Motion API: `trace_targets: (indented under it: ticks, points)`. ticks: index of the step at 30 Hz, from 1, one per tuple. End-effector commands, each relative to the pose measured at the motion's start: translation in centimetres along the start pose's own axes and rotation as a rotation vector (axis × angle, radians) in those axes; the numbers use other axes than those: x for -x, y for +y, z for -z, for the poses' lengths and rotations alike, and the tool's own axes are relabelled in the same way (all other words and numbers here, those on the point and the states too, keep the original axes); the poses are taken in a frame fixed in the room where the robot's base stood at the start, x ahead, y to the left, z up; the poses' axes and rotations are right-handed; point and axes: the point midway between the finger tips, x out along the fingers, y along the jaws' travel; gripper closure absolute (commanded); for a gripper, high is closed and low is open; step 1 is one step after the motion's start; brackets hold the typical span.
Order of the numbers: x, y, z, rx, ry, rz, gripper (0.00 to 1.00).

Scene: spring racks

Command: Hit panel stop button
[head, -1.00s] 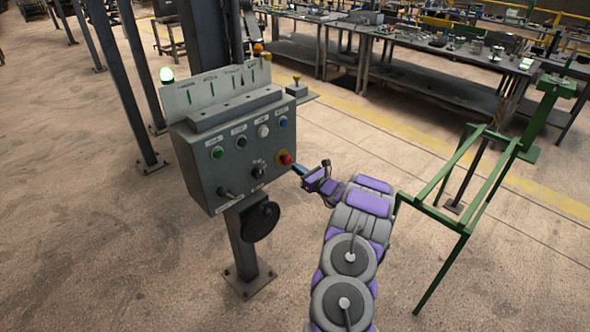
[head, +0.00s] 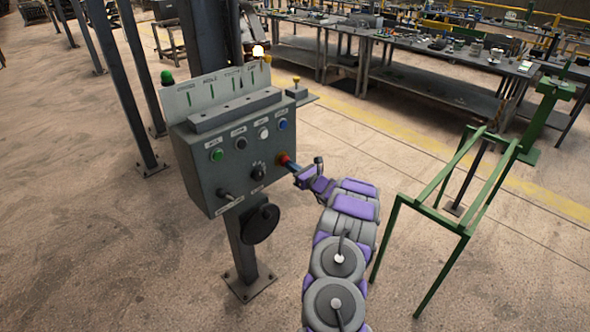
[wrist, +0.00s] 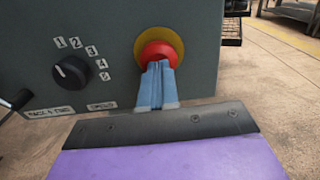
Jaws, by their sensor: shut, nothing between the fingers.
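The grey control panel (head: 207,182) stands on a post left of my arm. Its red stop button (head: 283,158) sits at the lower right of the panel face, and in the wrist view the red button (wrist: 157,54) shows with a yellow ring around it. My gripper (head: 291,166) is shut and empty. In the wrist view the shut blue fingertips (wrist: 158,68) overlap the lower part of the red button and appear to touch it. The fingers hide that part of the button.
A black rotary knob (wrist: 70,72) and a lever are left of the button. Green, black, white and blue buttons line the panel's upper row. A green frame (head: 465,232) stands right of my arm. Workbenches (head: 430,70) are behind. The floor in front is clear.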

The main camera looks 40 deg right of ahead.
Motion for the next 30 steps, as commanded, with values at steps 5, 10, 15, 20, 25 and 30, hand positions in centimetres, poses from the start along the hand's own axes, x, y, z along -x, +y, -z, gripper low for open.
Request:
trace_targets:
  ticks: [5,10,15,20,25,30]
  points:
    - [-0.4,0.0,-0.1,0.000,-0.001,-0.002,1.00]
    - [-0.5,0.0,-0.1,0.000,-0.002,-0.003,1.00]
    - [-0.2,0.0,-0.1,0.000,-0.003,-0.003,1.00]
    - [1.5,-0.1,-0.2,-0.002,-0.005,-0.003,1.00]
    - [5.0,-0.1,-0.3,-0.005,-0.004,-0.001,1.00]
    - [8.7,-0.2,-0.2,-0.003,-0.003,0.000,1.00]
